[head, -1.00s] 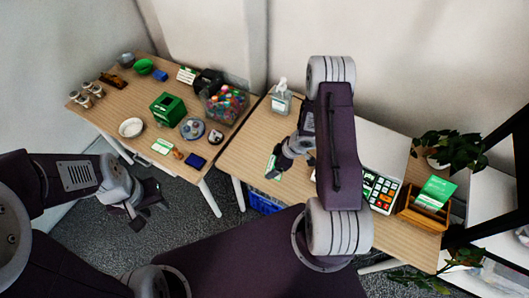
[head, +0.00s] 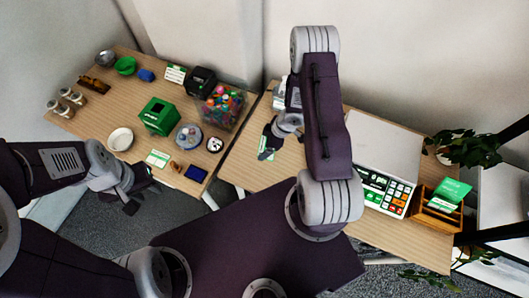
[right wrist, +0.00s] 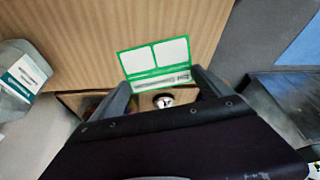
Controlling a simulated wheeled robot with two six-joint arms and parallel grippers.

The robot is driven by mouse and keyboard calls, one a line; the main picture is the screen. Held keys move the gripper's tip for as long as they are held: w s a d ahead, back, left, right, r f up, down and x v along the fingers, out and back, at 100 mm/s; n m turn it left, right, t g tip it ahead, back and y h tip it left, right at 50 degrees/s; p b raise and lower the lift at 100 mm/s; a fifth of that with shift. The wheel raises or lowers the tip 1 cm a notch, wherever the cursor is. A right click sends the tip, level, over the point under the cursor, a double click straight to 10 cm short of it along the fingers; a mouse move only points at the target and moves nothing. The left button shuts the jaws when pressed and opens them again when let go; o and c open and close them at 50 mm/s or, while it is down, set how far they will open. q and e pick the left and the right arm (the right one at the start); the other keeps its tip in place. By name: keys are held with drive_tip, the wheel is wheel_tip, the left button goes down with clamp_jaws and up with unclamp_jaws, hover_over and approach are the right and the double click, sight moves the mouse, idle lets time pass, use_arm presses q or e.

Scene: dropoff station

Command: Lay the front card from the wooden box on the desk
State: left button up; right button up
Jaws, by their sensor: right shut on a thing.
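The wooden box (head: 425,221) stands at the right end of the desk (head: 405,238), with a green card (head: 450,191) showing in it. My right gripper (head: 270,139) is over the left part of the desk, shut on a green and white card (head: 264,150). In the right wrist view this card (right wrist: 157,59) shows at the fingertips of my right gripper (right wrist: 163,80), over the wood. I cannot tell whether it touches the desk. My left gripper (head: 139,193) is off the front of the left table. Its fingers are too dark to judge.
A keypad device (head: 384,190) stands left of the box, a plant (head: 468,150) behind it. A clear bottle (head: 280,94), partly hidden by my arm, stands at the back left of the desk. The left table holds a green box (head: 159,116) and a bin (head: 221,107).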

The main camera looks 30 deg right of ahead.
drive_tip(key=shift+s+f+b, duration=0.75)
drive_tip(key=shift+b, duration=0.45)
drive_tip(key=f+b, duration=0.7)
drive_tip(key=shift+w, duration=0.25)
drive_tip(key=shift+f+b, duration=0.35)
drive_tip(key=shift+f, duration=0.2)
use_arm(q)
wheel_tip(320, 180, down, 10)
drive_tip(key=s, duration=0.1)
drive_tip(key=shift+r, duration=0.2)
use_arm(e)
drive_tip(key=o, duration=1.1)
drive_tip(key=shift+c, duration=0.2)
drive_tip(key=shift+w+a+r+p, duration=0.2)
drive_tip(key=shift+a+r+p, duration=0.1)
drive_tip(key=shift+p, duration=0.15)
drive_tip(key=w+a+p, duration=0.1)
drive_tip(key=w+a+r+p, duration=0.1)
drive_tip(key=a+p, duration=0.1)
drive_tip(key=w+a+r+p, duration=0.1)
drive_tip(key=a, duration=0.1)
drive_tip(key=shift+w+a+r, duration=0.15)
drive_tip(key=shift+w+r, duration=0.1)
drive_tip(key=shift+w, duration=0.15)
use_arm(q)
wheel_tip(320, 180, up, 5)
drive_tip(key=shift+s+r, duration=0.1)
use_arm(e)
drive_tip(key=shift+w+a+f, duration=0.1)
drive_tip(key=shift+f, duration=0.05)
